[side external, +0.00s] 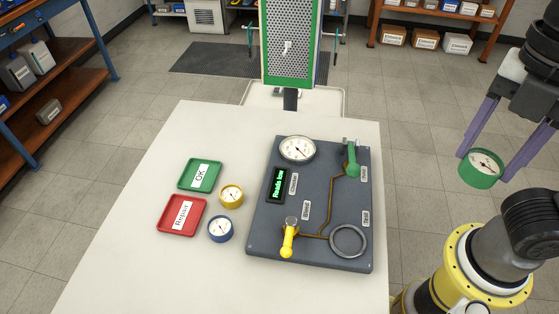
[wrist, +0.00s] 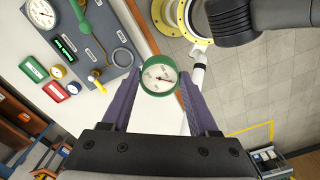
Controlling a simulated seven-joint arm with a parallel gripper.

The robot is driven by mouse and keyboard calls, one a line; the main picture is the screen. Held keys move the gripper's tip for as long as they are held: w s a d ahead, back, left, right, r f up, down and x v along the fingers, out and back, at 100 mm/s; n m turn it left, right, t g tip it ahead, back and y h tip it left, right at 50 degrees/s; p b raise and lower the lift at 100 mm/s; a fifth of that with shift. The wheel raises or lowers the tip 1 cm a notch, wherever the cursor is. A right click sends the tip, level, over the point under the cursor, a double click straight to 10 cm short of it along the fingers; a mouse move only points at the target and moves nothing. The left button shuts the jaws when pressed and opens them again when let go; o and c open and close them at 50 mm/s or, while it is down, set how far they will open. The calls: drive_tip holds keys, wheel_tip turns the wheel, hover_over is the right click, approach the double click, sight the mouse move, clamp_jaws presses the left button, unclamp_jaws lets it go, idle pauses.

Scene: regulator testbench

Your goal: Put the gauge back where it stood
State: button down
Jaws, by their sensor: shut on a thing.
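My gripper (side external: 484,172) has purple fingers shut on a green-rimmed gauge (side external: 482,168), held in the air to the right of the table. In the wrist view the gauge (wrist: 159,76) sits between the fingertips with its white dial facing the camera. A yellow gauge (side external: 231,195) and a blue gauge (side external: 220,229) stand on the white table, left of the dark testbench board (side external: 262,243). The board has an empty grey ring (side external: 348,241) at its lower right, near a Test label.
The board carries a large dial (side external: 297,149), a lit display (side external: 276,185), a green lever (side external: 351,161) and a yellow lever (side external: 288,240). A green OK tray (side external: 186,174) and a red Repair tray (side external: 168,216) lie at left. The table's (side external: 125,255) front left is clear.

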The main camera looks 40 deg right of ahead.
drive_tip(key=w+a+f+n, duration=0.1)
drive_tip(key=w+a, duration=0.8)
drive_tip(key=w, duration=0.5)
drive_tip(key=shift+m, duration=0.7)
drive_tip(key=w+a+f, duration=0.2)
drive_tip(key=w+f, duration=0.4)
drive_tip(key=w, duration=0.1)
drive_tip(key=w+a+f, duration=0.2)
drive_tip(key=w+f, duration=0.5)
drive_tip(key=w, duration=0.1)
drive_tip(key=w+a+f, duration=0.2)
drive_tip(key=w+f, duration=0.5)
drive_tip(key=shift+w+a, duration=0.3)
drive_tip(key=shift+a, duration=0.05)
drive_tip(key=shift+w+a+f, duration=0.25)
drive_tip(key=shift+w+f, duration=0.2)
drive_tip(key=shift+f, duration=0.15)
drive_tip(key=shift+w+f, duration=0.1)
drive_tip(key=shift+f, duration=1.45)
drive_tip(key=shift+f, duration=0.2)
